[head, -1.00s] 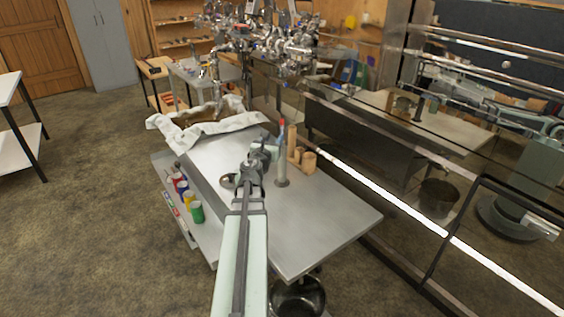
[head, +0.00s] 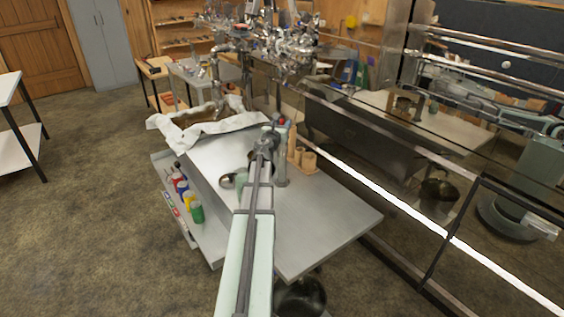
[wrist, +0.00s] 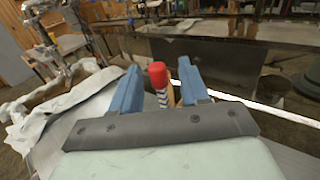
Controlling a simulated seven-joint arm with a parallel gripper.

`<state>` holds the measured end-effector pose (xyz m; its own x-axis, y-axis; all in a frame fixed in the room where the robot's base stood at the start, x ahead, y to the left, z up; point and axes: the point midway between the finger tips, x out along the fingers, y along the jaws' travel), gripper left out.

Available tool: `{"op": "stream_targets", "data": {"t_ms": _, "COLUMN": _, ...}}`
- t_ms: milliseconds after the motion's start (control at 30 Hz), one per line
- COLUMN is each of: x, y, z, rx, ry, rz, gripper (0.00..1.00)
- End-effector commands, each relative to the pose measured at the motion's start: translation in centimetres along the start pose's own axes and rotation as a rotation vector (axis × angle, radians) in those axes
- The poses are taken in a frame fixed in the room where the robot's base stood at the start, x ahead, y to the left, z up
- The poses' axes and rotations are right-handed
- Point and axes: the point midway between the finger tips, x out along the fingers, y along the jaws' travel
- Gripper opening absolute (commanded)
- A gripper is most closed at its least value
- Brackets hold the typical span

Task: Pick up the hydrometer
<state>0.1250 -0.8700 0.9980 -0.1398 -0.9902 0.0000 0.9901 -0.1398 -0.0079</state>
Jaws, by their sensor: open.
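The hydrometer (wrist: 158,76) shows in the wrist view as a red tip above a thin striped stem. It stands between the two blue fingertips of my gripper (wrist: 156,90), which is open. I cannot tell whether either finger touches it. In the head view my gripper (head: 274,128) is over the metal table, and only the hydrometer's red tip (head: 282,121) shows beside it. Below, a grey upright cylinder (head: 282,170) stands on the table. The hydrometer's lower part is hidden.
Wooden cups (head: 308,161) stand just right of the cylinder on the metal table (head: 330,215). A round metal ladle or bowl (head: 228,181) lies to the left. Coloured bottles (head: 196,211) sit on a lower shelf. A cloth-lined pan (head: 210,125) is behind. The table's front right is clear.

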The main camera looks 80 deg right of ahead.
Motion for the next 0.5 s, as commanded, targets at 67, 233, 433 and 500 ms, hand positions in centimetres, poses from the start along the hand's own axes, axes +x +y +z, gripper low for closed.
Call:
{"op": "stream_targets", "data": {"t_ms": 67, "x": 0.58, "y": 0.03, "z": -0.01, "rx": 0.000, "ry": 0.000, "rz": 0.000, "gripper": 0.45}}
{"op": "stream_targets", "data": {"t_ms": 233, "x": 0.47, "y": 0.01, "z": -0.02, "rx": -0.001, "ry": 0.000, "rz": 0.001, "gripper": 0.45}}
{"op": "stream_targets", "data": {"t_ms": 433, "x": 0.46, "y": 0.03, "z": -0.02, "rx": -0.001, "ry": 0.000, "rz": 0.001, "gripper": 0.30}}
{"op": "stream_targets", "data": {"t_ms": 500, "x": 0.46, "y": 0.03, "z": -0.02, "rx": -0.001, "ry": 0.000, "rz": 0.001, "gripper": 0.23}}
